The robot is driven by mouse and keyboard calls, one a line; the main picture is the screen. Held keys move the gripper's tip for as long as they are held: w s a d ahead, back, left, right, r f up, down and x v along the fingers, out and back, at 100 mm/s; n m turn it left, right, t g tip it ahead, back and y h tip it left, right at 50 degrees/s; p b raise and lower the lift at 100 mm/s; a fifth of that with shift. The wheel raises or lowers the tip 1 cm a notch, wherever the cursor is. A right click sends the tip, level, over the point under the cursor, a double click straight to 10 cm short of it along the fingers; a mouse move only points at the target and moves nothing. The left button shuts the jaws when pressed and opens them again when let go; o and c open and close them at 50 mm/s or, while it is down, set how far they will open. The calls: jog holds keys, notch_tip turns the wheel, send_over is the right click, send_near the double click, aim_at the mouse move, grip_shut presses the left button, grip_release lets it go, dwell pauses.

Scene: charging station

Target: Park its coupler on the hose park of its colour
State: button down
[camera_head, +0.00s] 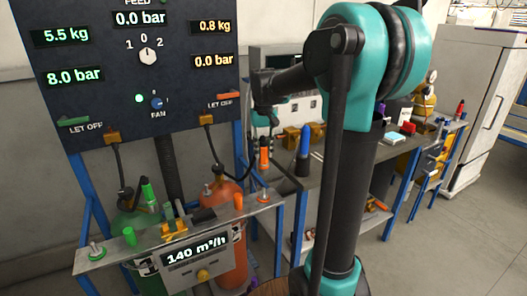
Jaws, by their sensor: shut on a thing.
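My gripper (266,122) points down above the right end of the station's shelf and is shut on an orange coupler (264,156), which hangs upright below it. The fingers are small and dark, so their exact hold is hard to see. A dark hose (210,148) runs down from the panel's right outlet. A hose park with an orange ring (263,197) is on the shelf just below the coupler, with a small gap seeming to show between them. Another park with a green ring (96,251) is at the shelf's left end. A green coupler (148,191) stands tilted left of the middle.
The gauge panel (140,60) stands behind the shelf (205,226). A yellow bracket (174,231) is on the shelf.

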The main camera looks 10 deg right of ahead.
aim_at(263, 175)
jog(key=shift+f, duration=2.85)
jog(key=shift+f, duration=2.65)
jog(key=c, duration=1.1)
grip_release()
jog(key=shift+c, duration=0.2)
notch_tip(263, 175, up, 12)
jog(key=s+d+f+t, duration=0.2)
jog(key=s+f, duration=0.7)
jog(key=s, duration=0.2)
jog(key=s+d+f+t, duration=0.2)
jog(key=s+f, duration=0.7)
jog(key=s, duration=0.1)
jog(key=shift+s+f+m, duration=0.25)
jog(key=shift+s+m, duration=0.05)
jog(key=shift+s, duration=0.1)
